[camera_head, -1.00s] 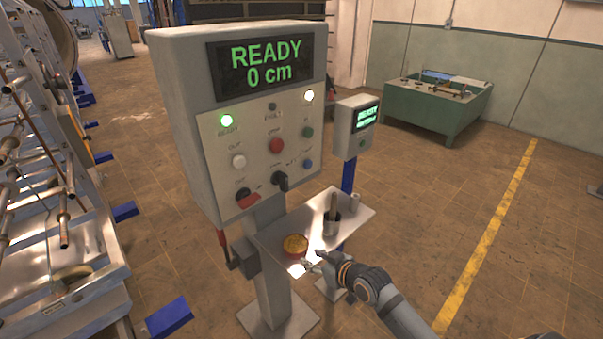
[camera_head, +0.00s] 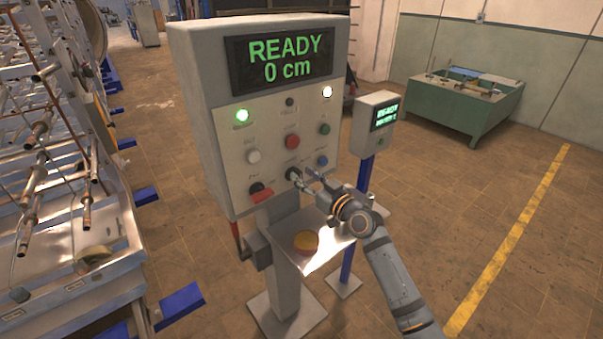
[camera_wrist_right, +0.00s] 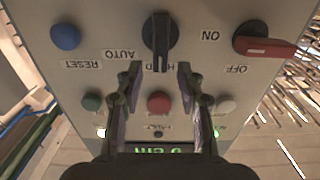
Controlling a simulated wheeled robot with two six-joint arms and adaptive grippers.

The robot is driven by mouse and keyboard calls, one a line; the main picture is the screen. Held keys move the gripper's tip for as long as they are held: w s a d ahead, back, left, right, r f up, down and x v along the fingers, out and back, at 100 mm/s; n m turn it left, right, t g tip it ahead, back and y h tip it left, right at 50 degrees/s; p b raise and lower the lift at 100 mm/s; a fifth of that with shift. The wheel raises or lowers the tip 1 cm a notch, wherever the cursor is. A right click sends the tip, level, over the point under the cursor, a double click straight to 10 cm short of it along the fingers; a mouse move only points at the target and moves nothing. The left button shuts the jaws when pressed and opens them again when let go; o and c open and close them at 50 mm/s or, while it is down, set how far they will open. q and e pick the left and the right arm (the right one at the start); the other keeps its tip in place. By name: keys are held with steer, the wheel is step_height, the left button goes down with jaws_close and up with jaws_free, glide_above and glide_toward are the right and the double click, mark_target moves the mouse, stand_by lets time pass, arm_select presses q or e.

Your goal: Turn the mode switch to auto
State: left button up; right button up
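The mode switch is a black knob (camera_head: 293,174) low on the grey control box's front panel. In the right wrist view, which is upside down, the knob (camera_wrist_right: 160,32) has its grip bar upright in the picture. The label AUTO is to its lower left and a partly hidden label, ending in D, is just below it. My right gripper (camera_head: 312,184) is close in front of the panel, just right of the knob. In the wrist view its fingers (camera_wrist_right: 155,76) are apart and empty, with the knob beyond the tips. My left gripper is not in view.
A red-handled ON/OFF switch (camera_head: 261,195) is left of the knob, and a blue button (camera_head: 322,160) is right. A red button (camera_head: 292,141) is above. A smaller display box (camera_head: 375,122) stands to the right.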

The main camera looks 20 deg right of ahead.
steer(key=shift+x, duration=0.9)
jaws_close()
steer(key=shift+d, duration=0.1)
steer(key=m, duration=0.4)
steer(key=d+m, duration=0.1)
steer(key=m, duration=0.1)
steer(key=shift+w+d+f+b, duration=0.1)
steer(key=shift+w+f+b, duration=0.15)
steer(key=shift+b, duration=0.1)
steer(key=m, duration=0.4)
steer(key=d+f+m, duration=0.1)
steer(key=m, duration=0.1)
steer(key=shift+w, duration=0.15)
